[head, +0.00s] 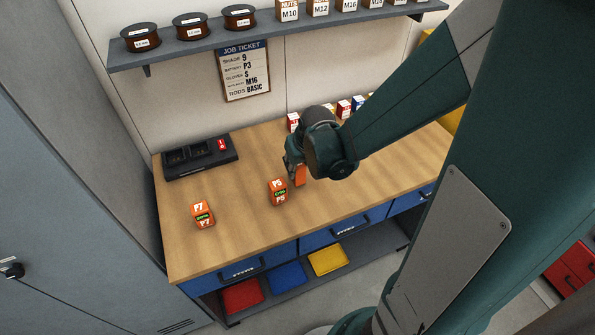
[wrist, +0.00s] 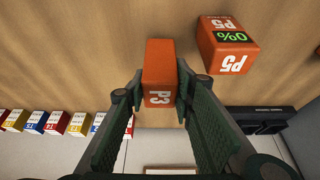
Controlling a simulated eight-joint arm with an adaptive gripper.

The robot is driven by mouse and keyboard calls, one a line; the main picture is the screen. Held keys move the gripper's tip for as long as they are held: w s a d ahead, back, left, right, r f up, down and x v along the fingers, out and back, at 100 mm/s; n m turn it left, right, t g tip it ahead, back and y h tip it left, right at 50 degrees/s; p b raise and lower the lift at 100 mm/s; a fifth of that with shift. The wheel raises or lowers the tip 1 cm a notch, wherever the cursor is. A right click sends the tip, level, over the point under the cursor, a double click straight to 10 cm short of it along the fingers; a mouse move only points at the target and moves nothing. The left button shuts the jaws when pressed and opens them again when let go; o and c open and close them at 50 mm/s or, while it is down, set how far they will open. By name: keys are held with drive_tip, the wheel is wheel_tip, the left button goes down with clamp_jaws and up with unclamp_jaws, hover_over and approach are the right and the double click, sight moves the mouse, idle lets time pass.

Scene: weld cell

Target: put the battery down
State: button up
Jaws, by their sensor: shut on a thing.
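My gripper (wrist: 160,85) is shut on the orange battery marked P3 (wrist: 160,72). In the head view my gripper (head: 298,168) is over the middle of the bench, and part of the P3 battery (head: 300,175) shows below it. Whether the battery touches the bench top I cannot tell. An orange battery marked P5 (head: 278,192) stands close by on the left; in the wrist view it (wrist: 228,45) reads 0%. Another orange battery marked P7 (head: 203,214) stands further left.
A dark charger (head: 200,157) with a red-lit spot lies at the bench's back left. Small coloured boxes (head: 343,108) line the back behind my arm. The wooden bench top (head: 235,245) is clear at the front. A job ticket (head: 245,71) listing battery P3 hangs on the wall.

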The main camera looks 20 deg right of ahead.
drive_tip(key=shift+f, duration=1.2)
drive_tip(key=shift+f+b, duration=0.2)
drive_tip(key=shift+b, duration=0.15)
drive_tip(key=o, duration=1.1)
drive_tip(key=shift+r, duration=0.35)
drive_tip(key=p+v, duration=0.2)
drive_tip(key=v, duration=0.9)
drive_tip(key=shift+s+r, duration=0.15)
drive_tip(key=shift+r, duration=0.2)
drive_tip(key=shift+r, duration=0.1)
